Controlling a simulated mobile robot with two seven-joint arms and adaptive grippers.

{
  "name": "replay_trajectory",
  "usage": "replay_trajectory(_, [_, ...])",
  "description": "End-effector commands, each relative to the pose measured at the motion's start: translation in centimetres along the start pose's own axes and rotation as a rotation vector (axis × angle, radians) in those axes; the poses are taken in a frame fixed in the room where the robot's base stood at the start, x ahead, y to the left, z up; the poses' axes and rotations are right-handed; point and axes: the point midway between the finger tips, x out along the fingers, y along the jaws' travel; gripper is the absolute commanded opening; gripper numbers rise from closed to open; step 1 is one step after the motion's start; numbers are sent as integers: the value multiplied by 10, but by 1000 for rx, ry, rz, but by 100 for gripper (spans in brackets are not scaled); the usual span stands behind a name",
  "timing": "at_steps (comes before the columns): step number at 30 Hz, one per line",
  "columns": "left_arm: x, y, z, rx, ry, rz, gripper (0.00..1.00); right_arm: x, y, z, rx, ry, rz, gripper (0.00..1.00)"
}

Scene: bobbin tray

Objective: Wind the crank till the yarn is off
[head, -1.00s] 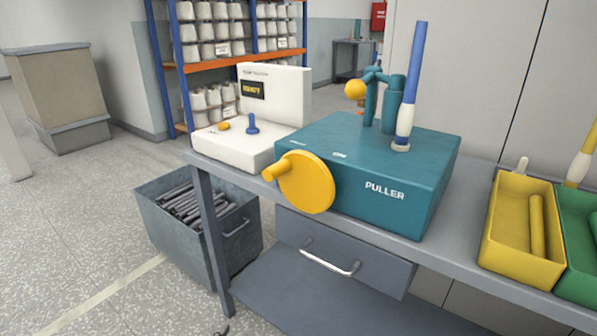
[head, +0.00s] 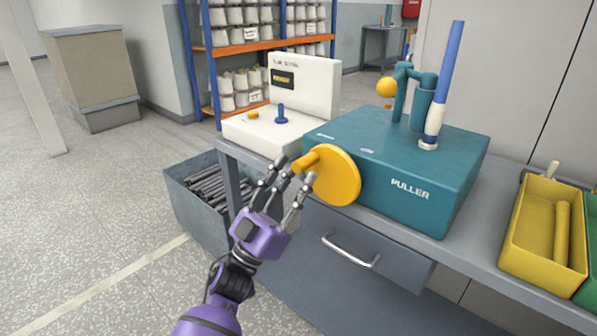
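The teal box marked PULLER (head: 410,190) stands on the grey bench. A yellow crank disc (head: 338,178) with a stubby handle (head: 304,162) is on its front left. A blue tube (head: 452,62) stands nearly upright on the box, with white yarn (head: 435,120) around its lower part. A teal post with a yellow ball (head: 387,87) stands beside it. My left gripper (head: 292,172) reaches up from below. Its fingers are spread close to the crank handle; I cannot tell whether they touch it. My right gripper is not in view.
A white tester unit (head: 304,85) with a blue peg (head: 281,113) stands left of the box. A yellow tray (head: 536,230) lies to the right, beside a green one (head: 588,238). A metal bin of dark rods (head: 180,205) stands on the floor, and a drawer (head: 370,245) hangs below.

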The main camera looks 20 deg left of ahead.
Motion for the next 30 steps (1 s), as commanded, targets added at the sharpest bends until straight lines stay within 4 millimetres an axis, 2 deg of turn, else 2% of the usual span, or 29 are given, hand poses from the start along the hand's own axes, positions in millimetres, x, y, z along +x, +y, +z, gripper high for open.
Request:
replay_trajectory(5, [14, 0, 0, -1, 0, -1, 36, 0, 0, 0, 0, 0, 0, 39])
replay_trajectory(13, [15, 0, 0, 0, -1, -1, 36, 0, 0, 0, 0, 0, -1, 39])
replay_trajectory(21, [14, 0, 0, 0, -1, -1, 1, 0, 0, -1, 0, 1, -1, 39])
replay_trajectory(30, [15, 1, 0, 17, -2, 16, 0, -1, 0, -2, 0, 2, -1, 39])
